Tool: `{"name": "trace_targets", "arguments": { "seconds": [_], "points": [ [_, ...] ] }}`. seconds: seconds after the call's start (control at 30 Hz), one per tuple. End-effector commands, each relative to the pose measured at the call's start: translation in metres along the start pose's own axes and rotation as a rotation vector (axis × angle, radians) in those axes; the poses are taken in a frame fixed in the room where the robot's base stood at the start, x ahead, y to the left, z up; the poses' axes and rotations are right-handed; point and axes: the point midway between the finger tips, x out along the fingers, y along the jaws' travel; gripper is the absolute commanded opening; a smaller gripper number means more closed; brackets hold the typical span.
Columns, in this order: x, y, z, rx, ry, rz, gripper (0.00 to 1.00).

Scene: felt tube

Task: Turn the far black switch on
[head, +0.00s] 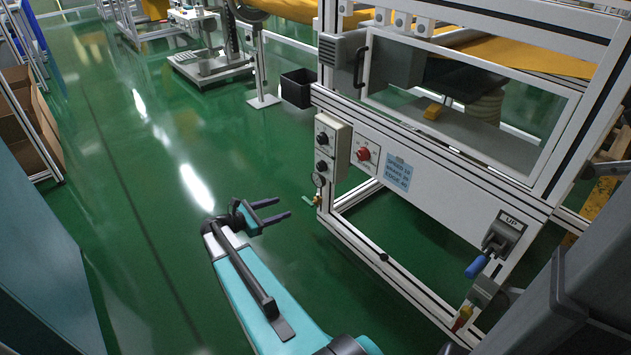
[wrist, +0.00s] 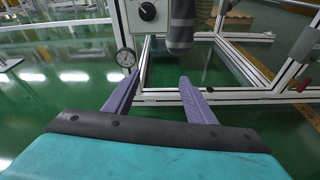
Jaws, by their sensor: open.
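Two black switches, an upper one (head: 322,138) and a lower one (head: 321,167), sit on a pale control box (head: 341,150) on the left post of the white machine frame. I cannot tell their settings. In the wrist view one black knob (wrist: 147,11) shows at the top edge; the other is out of that view. My gripper (head: 284,207) is open and empty, left of the box and lower in the head view, apart from it. In the wrist view its fingers (wrist: 158,77) point toward the frame below the knob.
A red knob (head: 364,154) and a blue label (head: 398,173) are on the front panel. A round gauge (head: 319,180) hangs below the box, with a small green-handled valve (head: 310,201). A blue-handled lever (head: 477,266) is at right. Green floor (head: 150,220) is clear at left.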

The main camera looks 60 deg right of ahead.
Motion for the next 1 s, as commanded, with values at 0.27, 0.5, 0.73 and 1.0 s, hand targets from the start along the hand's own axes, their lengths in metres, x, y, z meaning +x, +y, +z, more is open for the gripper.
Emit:
{"name": "trace_targets", "arguments": {
  "seconds": [0.27, 0.5, 0.73, 1.0],
  "points": [
    [0.044, 0.036, 0.045, -0.125, -0.204, 0.017, 0.50],
    [0.051, 0.044, 0.063, -0.163, -0.259, 0.016, 0.50],
    [0.051, 0.043, 0.063, -0.162, -0.258, 0.016, 0.50],
    [0.059, 0.043, 0.064, -0.161, -0.257, 0.015, 0.50]
  ]
}}
